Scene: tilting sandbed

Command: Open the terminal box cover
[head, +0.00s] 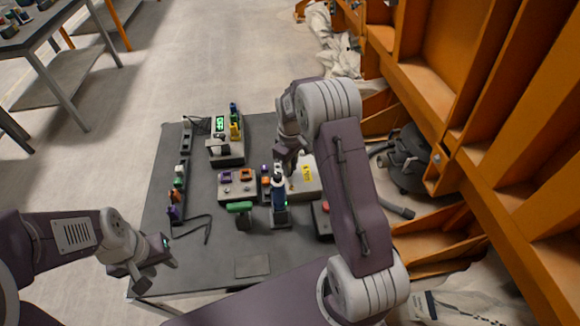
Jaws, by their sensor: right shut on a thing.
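A pale box with a yellow label (308,174), which looks like the terminal box with its cover, sits right of centre on the dark table (185,265). My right gripper (287,168) reaches down at the box's left edge. It is shut on what looks like the cover's edge, but the fingertips are small and partly hidden by the arm. My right arm also hides the right side of the box. I cannot tell how far the cover is raised. My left gripper (150,270) is over the table's front left corner, away from the box; its jaw opening is unclear.
A blue bottle-like device (279,195), a green-topped part (240,207) and a grey block with knobs (238,184) stand close by. A device with a green display (224,146) is behind. An orange steel frame (480,130) rises at the right.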

